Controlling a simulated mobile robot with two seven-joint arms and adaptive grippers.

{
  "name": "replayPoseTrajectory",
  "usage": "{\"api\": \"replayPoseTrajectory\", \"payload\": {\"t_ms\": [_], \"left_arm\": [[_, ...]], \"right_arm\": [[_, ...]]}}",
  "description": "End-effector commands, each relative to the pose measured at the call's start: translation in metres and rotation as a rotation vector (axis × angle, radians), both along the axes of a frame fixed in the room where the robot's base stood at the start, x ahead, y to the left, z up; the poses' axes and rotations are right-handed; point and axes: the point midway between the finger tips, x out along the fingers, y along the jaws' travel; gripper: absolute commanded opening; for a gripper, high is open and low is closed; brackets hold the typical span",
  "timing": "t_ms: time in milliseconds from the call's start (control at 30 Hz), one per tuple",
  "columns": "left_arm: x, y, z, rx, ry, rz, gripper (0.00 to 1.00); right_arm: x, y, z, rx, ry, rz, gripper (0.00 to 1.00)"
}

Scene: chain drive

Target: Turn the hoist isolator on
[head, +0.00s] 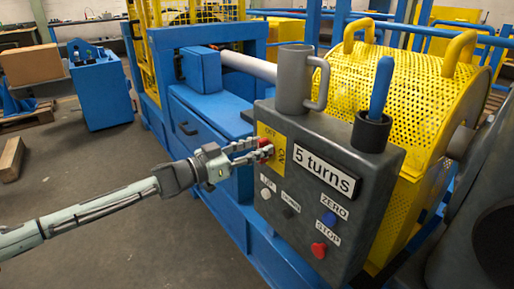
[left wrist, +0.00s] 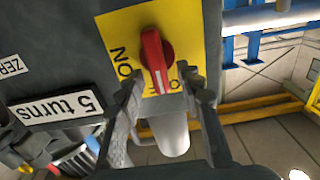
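The hoist isolator is a red rotary knob (left wrist: 152,60) on a yellow plate (left wrist: 120,28), on the upper left of a grey control box (head: 335,215). The red knob also shows in the head view (head: 265,143), partly behind my fingers. In the left wrist view ON is lettered left of the knob; the lettering below it, by its lower end, is partly hidden and looks like OFF. The knob's lower end points at that lettering. My left gripper (head: 260,150) is open, with fingertips (left wrist: 160,88) on either side of the knob's lower end and gaps visible. My right gripper is not in view.
The box also bears a "5 turns" label (head: 327,174), a blue button (head: 329,218), a red button (head: 318,250) and smaller controls. A grey mug (head: 293,80) and a blue-handled tool (head: 380,88) in a cup stand on top. A yellow mesh guard (head: 415,85) is behind.

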Motion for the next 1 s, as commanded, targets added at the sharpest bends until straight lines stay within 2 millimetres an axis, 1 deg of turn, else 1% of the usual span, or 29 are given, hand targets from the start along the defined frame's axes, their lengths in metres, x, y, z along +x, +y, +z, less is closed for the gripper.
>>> {"api": "replayPoseTrajectory", "payload": {"t_ms": [233, 267, 533, 867, 1000], "left_arm": [[0.0007, -0.001, 0.0, 0.001, -0.001, 0.0, 0.36], [0.0007, -0.001, 0.0, 0.001, -0.001, 0.0, 0.34], [0.0005, -0.0009, -0.0001, 0.0, 0.0, 0.0, 0.0], [0.0001, -0.001, 0.0001, 0.01, -0.012, 0.0, 0.0], [-0.0008, -0.0017, 0.0005, 0.035, -0.046, 0.0, 0.0]], "right_arm": [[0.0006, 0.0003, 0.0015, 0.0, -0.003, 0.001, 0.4], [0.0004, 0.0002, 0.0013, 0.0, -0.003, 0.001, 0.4], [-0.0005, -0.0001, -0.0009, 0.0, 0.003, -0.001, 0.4], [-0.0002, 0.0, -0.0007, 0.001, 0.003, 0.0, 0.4], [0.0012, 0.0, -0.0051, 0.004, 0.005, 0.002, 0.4]]}}
